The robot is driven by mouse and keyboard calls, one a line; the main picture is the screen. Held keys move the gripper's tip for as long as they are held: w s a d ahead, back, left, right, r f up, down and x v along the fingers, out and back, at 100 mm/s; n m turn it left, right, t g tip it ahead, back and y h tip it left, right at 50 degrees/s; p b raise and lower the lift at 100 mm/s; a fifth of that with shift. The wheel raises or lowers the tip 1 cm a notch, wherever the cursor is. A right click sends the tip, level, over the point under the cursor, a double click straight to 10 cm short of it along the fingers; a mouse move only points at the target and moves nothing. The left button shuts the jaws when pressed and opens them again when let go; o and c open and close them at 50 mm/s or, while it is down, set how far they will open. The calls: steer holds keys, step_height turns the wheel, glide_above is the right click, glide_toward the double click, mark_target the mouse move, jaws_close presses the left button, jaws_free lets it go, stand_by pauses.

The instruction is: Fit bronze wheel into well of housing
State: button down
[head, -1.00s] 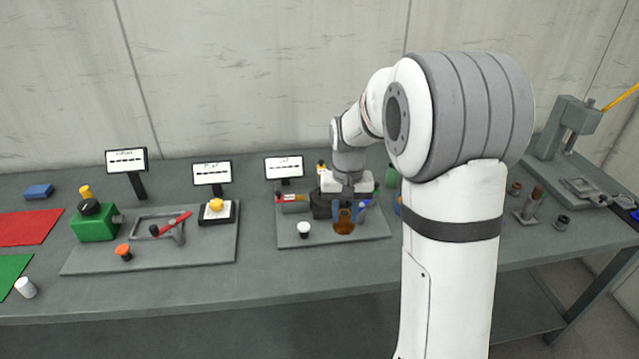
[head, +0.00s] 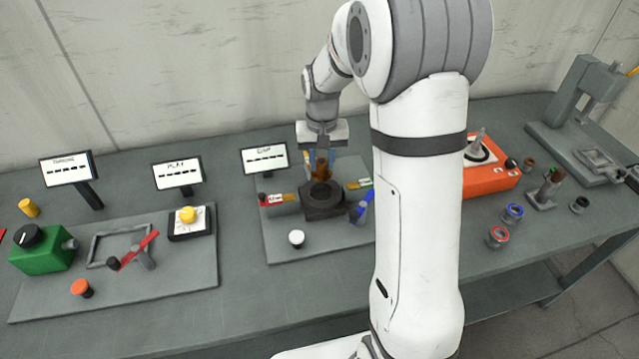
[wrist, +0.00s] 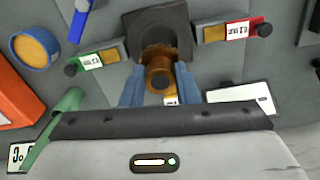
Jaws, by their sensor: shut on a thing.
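The bronze wheel (head: 322,170) is a toothed brown-gold wheel with a hub. My gripper (head: 321,158) is shut on it, with a blue finger on each side. The dark housing (head: 322,210) stands on a grey base plate below the wheel. In the head view the wheel overlaps the housing's far part. In the wrist view the wheel (wrist: 159,56) covers the near part of the housing (wrist: 172,24), between the blue fingers of my gripper (wrist: 159,85). The well is mostly hidden, and I cannot tell the gap between wheel and housing.
A red-ended block (head: 278,199) sits left of the housing and a green-ended block (head: 357,184) right. A blue-handled part (head: 361,208) and white knob (head: 296,238) are near. A label screen (head: 265,159) stands behind left. An orange box (head: 490,178) lies right.

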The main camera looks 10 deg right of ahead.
step_height(320, 180, down, 8)
steer(key=shift+r+p, duration=0.15)
steer(key=shift+p, duration=0.55)
steer(key=c, duration=1.1)
jaws_free()
